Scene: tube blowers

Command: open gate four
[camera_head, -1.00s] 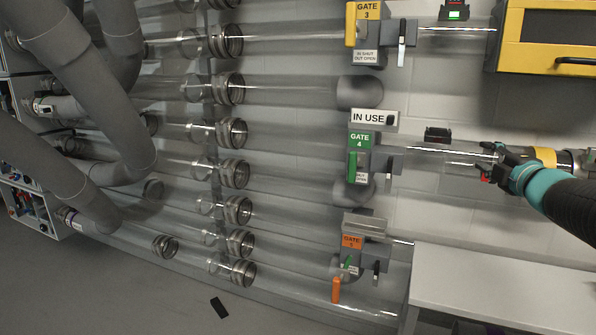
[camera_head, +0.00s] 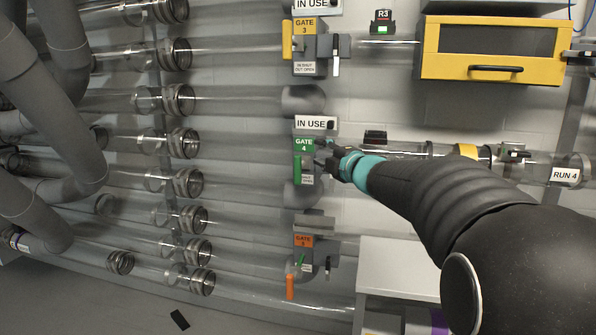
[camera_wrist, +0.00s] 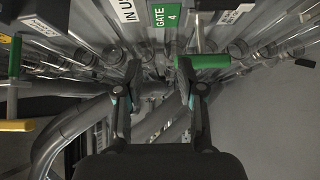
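Gate four (camera_head: 304,146) has a green "GATE 4" label with a white "IN USE" sign above it. Its green handle (camera_head: 297,166) hangs down along the left of the gate body in the head view. In the wrist view the green handle (camera_wrist: 205,62) lies crosswise at the right finger's tip; I cannot tell if they touch. My gripper (camera_wrist: 158,72) is open, its fingers apart with nothing seen held between them. In the head view my gripper (camera_head: 330,160) is just right of the green handle, and my arm hides part of the tube.
Gate three (camera_head: 305,45) with a yellow handle is above, and gate five (camera_head: 303,245) with an orange handle is below. A yellow box (camera_head: 495,50) is on the wall at upper right. Clear tubes run leftward.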

